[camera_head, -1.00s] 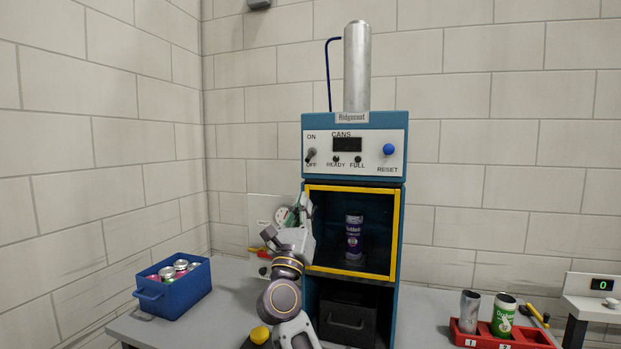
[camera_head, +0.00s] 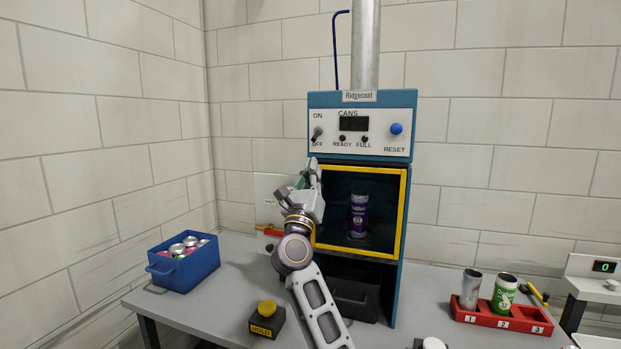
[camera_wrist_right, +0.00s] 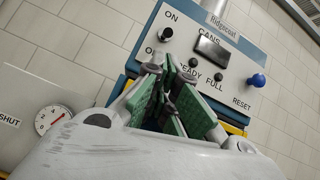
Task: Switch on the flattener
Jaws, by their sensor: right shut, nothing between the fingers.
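The flattener (camera_head: 313,115) is a tall blue machine labelled Ridgecoat with a white front panel. Its toggle switch (camera_head: 318,132) sits at the panel's left between ON and OFF and appears tilted; the switch knob also shows in the right wrist view (camera_wrist_right: 166,33). The small display (camera_head: 353,124) is dark. A purple can (camera_head: 359,214) stands upright in the yellow-framed chamber. My right gripper (camera_head: 313,165) is shut and empty, just below the switch and apart from it. Its green-padded fingers show in the wrist view (camera_wrist_right: 172,95). My left gripper is out of view.
A blue bin of cans (camera_head: 184,268) stands at the left. A yellow-topped HOLD button (camera_head: 267,322) is near the front. A red numbered rack (camera_head: 497,317) with two cans is at the right. A dial (camera_wrist_right: 50,119) is left of the machine. A blue RESET button (camera_head: 396,129) is on the panel.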

